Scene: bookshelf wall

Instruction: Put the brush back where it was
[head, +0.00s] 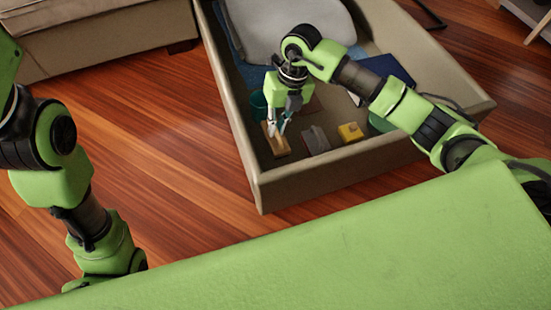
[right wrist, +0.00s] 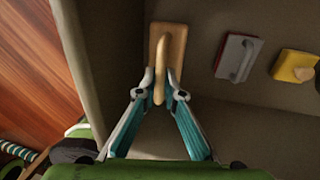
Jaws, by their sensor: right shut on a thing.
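A wooden brush (head: 279,146) with a flat tan back and an arched handle is in the front left corner of the open drawer (head: 345,166). It also shows in the right wrist view (right wrist: 174,35). My right gripper (head: 278,128) points down into the drawer and is shut on the brush's handle. In the right wrist view its fingertips (right wrist: 160,92) close on the handle from both sides. The brush's underside is hidden, so I cannot tell whether it touches the drawer floor. My left arm is at the left of the head view, but its gripper is out of sight.
Right of the brush are a grey, red-edged handled tool (head: 315,140) and a yellow block-like thing (head: 350,132). A green container (head: 258,104) stands behind the brush. A grey-white item (head: 285,28) and blue cloths lie farther back. The drawer's left wall (right wrist: 84,60) is close.

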